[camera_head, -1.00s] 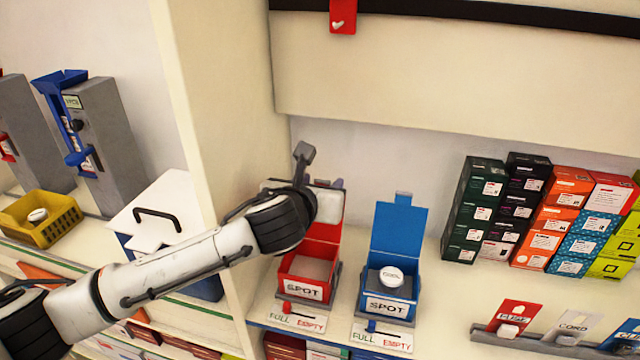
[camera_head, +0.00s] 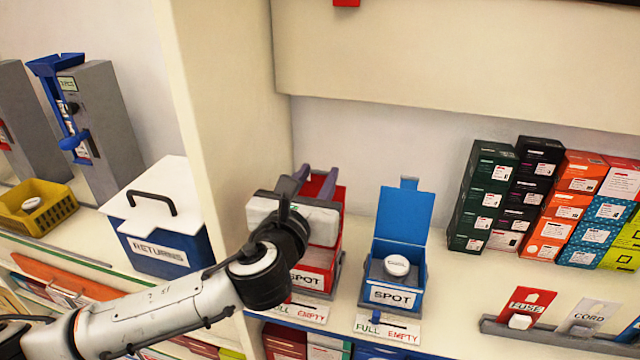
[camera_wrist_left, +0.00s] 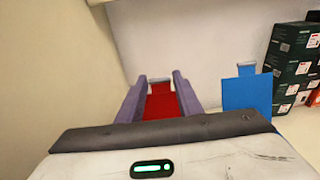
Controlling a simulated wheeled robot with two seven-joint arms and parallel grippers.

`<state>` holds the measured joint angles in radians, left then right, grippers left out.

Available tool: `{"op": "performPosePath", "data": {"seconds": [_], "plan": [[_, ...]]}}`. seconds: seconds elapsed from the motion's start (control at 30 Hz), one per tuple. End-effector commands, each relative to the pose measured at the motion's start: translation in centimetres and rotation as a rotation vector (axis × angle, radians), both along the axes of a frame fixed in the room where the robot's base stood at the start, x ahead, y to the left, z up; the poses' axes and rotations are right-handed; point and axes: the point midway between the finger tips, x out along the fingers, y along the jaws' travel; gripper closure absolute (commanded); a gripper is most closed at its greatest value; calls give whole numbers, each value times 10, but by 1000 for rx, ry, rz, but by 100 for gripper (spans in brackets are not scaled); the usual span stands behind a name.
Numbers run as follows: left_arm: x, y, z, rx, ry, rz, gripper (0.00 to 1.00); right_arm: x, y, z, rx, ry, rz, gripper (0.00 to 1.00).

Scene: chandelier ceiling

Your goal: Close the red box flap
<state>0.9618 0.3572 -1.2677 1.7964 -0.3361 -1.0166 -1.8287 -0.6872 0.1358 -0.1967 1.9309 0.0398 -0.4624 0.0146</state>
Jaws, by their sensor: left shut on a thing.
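The red box (camera_head: 322,258), labelled SPOT, stands on the shelf, partly hidden behind my left wrist and gripper body. Its red flap (camera_head: 314,187) is raised at the back of the box. My left gripper (camera_head: 317,173) is over the box with its two purple-grey fingers pointing to the back wall. In the left wrist view the red flap (camera_wrist_left: 161,104) lies between the fingers, and the gripper is shut on it. My right gripper is not in view.
A blue SPOT box (camera_head: 397,277) with a raised flap and a white round item stands close on the right. A cream upright panel (camera_head: 225,110) is close on the left, beyond it a RETURNS box (camera_head: 165,245). Stacked cartons (camera_head: 545,205) fill the right.

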Motion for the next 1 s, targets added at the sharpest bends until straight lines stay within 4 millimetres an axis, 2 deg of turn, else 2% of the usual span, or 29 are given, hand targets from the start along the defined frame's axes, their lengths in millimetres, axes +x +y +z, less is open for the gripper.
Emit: {"op": "performPosePath", "data": {"seconds": [0.03,0.1,0.27,0.4,1.0], "plan": [[-5,1,-11,-12,-31,-2,100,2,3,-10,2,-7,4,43],[-11,3,-11,-26,-78,-1,100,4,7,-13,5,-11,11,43],[-22,7,-9,-57,-171,0,100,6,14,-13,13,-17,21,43],[-30,9,-7,-60,-176,-1,100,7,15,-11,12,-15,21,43],[-37,11,-13,-56,-167,-1,100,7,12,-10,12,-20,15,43]]}}
